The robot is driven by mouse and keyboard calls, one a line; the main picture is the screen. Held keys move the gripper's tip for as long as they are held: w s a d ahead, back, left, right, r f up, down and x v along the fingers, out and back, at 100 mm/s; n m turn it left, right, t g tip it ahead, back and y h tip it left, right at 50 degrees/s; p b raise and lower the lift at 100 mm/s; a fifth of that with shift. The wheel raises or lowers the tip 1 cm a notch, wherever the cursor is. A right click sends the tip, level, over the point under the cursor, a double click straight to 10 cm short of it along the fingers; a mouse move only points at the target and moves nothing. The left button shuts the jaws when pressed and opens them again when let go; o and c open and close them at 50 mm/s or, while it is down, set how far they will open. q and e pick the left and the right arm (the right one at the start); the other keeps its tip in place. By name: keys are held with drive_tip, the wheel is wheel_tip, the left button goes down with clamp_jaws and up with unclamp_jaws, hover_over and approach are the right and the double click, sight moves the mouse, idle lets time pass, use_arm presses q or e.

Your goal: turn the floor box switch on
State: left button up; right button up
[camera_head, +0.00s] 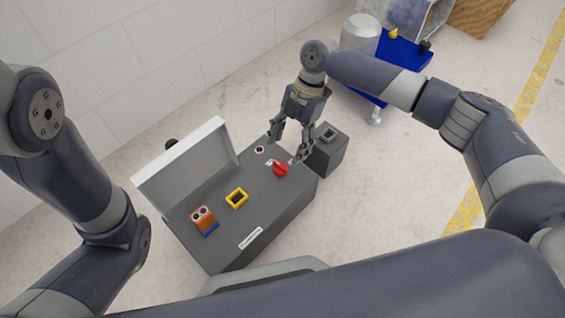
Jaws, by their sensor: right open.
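A small dark grey box (326,157) stands on the floor against the right end of a larger grey console. A grey switch (328,135) sits on its top; its position is too small to tell. My right gripper (283,149) points down with its fingers spread, empty, above the far right part of the console, just left of the small box. One finger is close to a red knob (281,169); I cannot tell whether they touch. My left arm comes in from the left, but its gripper is out of view.
The console (262,215) has a raised white panel (185,160), a yellow-framed part (237,199), an orange and blue part (204,221) and a small round button (259,149). Behind are a blue cart (405,52) and a grey cylinder (360,32). Floor to the right is clear.

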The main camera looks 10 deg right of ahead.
sight(281, 165)
drive_tip(key=b+x, duration=0.2)
drive_tip(key=x, duration=0.3)
drive_tip(key=shift+f+b, duration=0.2)
drive_tip(key=shift+b, duration=0.15)
drive_tip(key=shift+a, duration=0.1)
drive_tip(key=shift+c, duration=0.5)
drive_tip(key=c, duration=1)
